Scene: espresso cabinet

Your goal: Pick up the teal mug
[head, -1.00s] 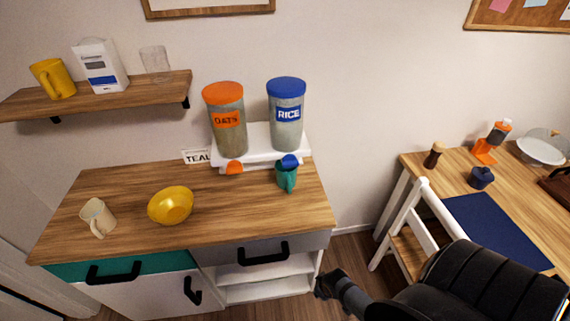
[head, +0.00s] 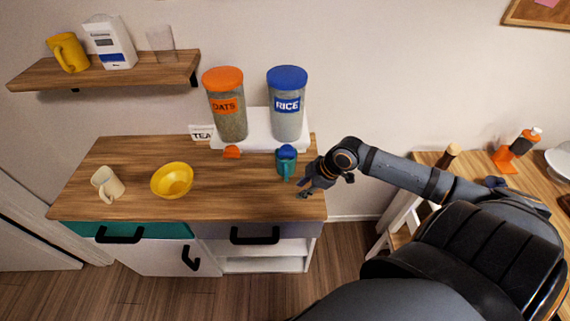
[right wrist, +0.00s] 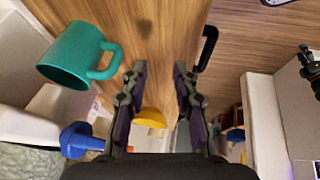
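The teal mug (head: 285,168) stands on the right part of the wooden counter, in front of the rice dispenser's blue spout. In the right wrist view the teal mug (right wrist: 74,56) is at upper left, its handle toward my fingers. My right gripper (head: 306,191) is just right of the mug and a little nearer the counter's front edge. In the right wrist view my right gripper (right wrist: 160,70) has its two fingers apart with nothing between them. The mug is outside the fingers, apart from them. My left gripper does not show.
The oats jar (head: 225,112) and rice jar (head: 287,112) stand behind the mug on a white stand. A yellow bowl (head: 172,180) and a cream mug (head: 107,183) are farther left. A black drawer handle (head: 254,236) juts from the counter front. Bare counter lies between bowl and mug.

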